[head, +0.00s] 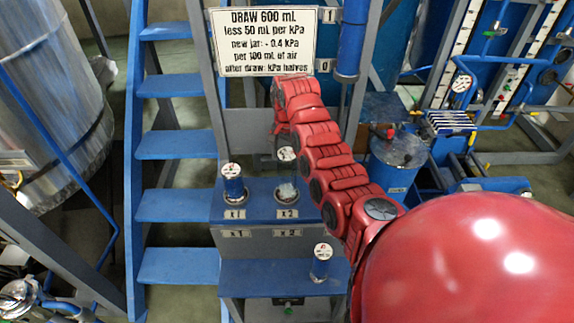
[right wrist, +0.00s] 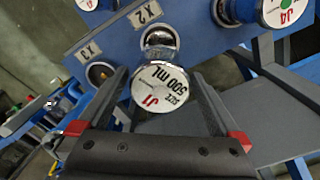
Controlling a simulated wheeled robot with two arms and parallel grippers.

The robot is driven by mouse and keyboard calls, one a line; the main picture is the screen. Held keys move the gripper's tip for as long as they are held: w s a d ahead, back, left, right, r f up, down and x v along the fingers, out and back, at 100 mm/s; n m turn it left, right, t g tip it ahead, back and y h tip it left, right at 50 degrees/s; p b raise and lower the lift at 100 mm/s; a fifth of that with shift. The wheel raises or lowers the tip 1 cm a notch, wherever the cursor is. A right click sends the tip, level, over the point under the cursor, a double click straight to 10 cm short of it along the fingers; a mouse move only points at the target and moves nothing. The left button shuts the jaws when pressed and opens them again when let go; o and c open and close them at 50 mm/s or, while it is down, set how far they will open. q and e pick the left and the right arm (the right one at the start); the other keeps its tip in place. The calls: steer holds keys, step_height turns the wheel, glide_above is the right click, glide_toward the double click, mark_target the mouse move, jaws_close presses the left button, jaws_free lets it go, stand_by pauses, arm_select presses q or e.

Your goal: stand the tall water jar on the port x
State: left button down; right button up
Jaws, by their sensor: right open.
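In the right wrist view, my right gripper (right wrist: 158,80) is open, its fingers on either side of a round white lid (right wrist: 160,88) marked "J1 size 500 mL". I cannot tell whether they touch it; the body below is hidden. In the head view, a blue jar (head: 233,185) stands at x1, and a shiny fitting (head: 286,192) shows at x2.
A jar lid marked J4 (right wrist: 283,12) is at the upper right of the wrist view. A white sign (head: 262,42) hangs above the blue bench. Blue steps (head: 175,205) stand left of the bench, and a blue drum (head: 398,160) stands to the right. The lower shelf (head: 262,278) has bare room at left.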

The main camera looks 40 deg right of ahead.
step_height(320, 180, up, 8)
steer(key=shift+f+b, duration=0.15)
steer(key=shift+b, duration=0.8)
steer(key=shift+r, duration=0.6)
